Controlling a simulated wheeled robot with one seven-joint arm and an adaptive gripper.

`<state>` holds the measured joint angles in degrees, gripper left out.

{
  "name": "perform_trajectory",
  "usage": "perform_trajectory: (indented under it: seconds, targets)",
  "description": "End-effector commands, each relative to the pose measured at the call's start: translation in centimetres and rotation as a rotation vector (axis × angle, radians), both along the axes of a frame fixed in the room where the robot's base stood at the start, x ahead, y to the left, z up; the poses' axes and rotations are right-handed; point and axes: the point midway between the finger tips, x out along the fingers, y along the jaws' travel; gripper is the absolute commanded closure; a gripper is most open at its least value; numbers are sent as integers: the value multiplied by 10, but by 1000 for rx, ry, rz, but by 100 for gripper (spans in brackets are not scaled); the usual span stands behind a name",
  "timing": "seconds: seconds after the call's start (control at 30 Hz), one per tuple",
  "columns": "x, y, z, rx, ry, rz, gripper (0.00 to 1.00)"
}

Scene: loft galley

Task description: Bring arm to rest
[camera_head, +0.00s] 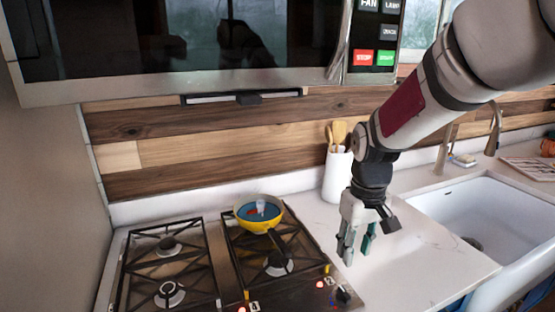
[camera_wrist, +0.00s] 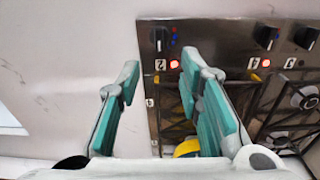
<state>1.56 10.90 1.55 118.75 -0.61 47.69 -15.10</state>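My gripper (camera_head: 356,245) hangs at the end of my raised arm, pointing down above the counter right of the stove. Its teal-padded fingers are apart and nothing is between them. They also show apart in the wrist view (camera_wrist: 160,78), over the white counter and the stove's edge. My arm reaches in from the upper right of the head view.
A yellow pan (camera_head: 243,225) with blue inside sits on the stove's (camera_head: 228,262) back right burner; a small pale item is in it. A white utensil crock (camera_head: 337,176) stands behind my gripper. A sink (camera_head: 470,212) is at right, a microwave (camera_head: 180,85) above.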

Motion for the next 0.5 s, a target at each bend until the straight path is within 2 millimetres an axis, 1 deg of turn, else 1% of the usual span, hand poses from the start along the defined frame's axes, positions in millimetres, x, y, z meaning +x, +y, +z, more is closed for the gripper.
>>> perform_trajectory:
  seconds: [0.03,0.2,0.3,0.5]
  targets:
    - [-9,0,17,0,-30,-13,67]
    - [-48,0,62,2,-120,-68,67]
    - [-72,0,83,7,-172,-100,67]
    - [-123,0,112,24,-275,-165,67]
